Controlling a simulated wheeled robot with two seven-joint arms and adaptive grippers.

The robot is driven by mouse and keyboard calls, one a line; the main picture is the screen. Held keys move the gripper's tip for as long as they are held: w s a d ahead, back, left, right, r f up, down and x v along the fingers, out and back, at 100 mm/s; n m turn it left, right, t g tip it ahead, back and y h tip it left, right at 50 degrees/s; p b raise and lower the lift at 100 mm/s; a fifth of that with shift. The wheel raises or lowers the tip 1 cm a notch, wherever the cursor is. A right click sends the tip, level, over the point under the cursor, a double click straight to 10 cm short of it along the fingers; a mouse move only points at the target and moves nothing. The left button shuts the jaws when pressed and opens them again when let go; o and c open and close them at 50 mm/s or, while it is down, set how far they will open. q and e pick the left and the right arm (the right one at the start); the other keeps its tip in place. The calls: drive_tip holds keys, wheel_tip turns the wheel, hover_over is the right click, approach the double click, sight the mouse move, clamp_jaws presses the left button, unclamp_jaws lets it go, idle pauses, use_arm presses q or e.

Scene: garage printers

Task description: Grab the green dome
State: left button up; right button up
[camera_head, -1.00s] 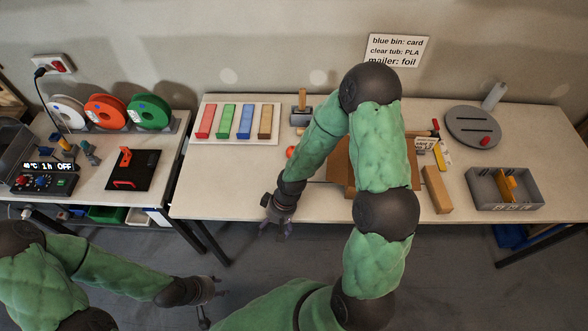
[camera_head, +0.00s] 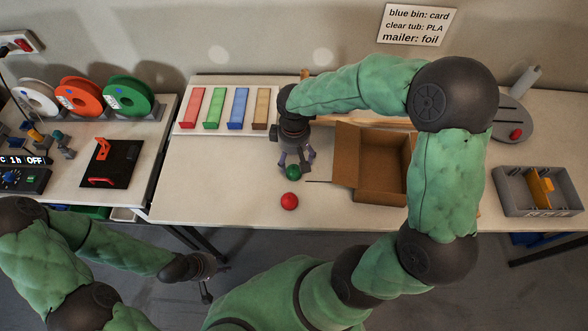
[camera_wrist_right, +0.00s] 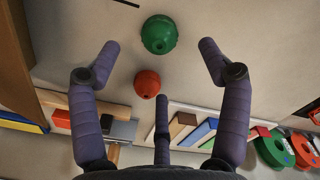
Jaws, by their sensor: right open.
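The green dome (camera_head: 293,172) stands on the right-hand table, at the fingers of my right gripper (camera_head: 297,160), which partly cover it in the head view. In the right wrist view the green dome (camera_wrist_right: 159,35) shows whole at the top, between the lines of the two outer fingers. My right gripper (camera_wrist_right: 160,62) is open, its fingers spread and empty; I cannot tell whether a finger touches the dome. My left gripper (camera_head: 207,275) hangs low at the left, off the tables; its fingers are too small to read.
A red ball-like piece (camera_head: 289,201) sits close to the dome; it also shows in the wrist view (camera_wrist_right: 147,83). An open cardboard box (camera_head: 361,162) stands to the right. A rack with coloured bars (camera_head: 185,127) is behind left. The table's front left is clear.

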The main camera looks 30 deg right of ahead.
sight(295, 168)
wheel_tip(295, 168, down, 3)
drive_tip(key=shift+f+b, duration=0.15)
drive_tip(key=shift+b, duration=0.15)
drive_tip(key=f+b, duration=0.2)
drive_tip(key=f, duration=0.3)
drive_tip(key=shift+d, duration=0.2)
drive_tip(key=c, duration=1)
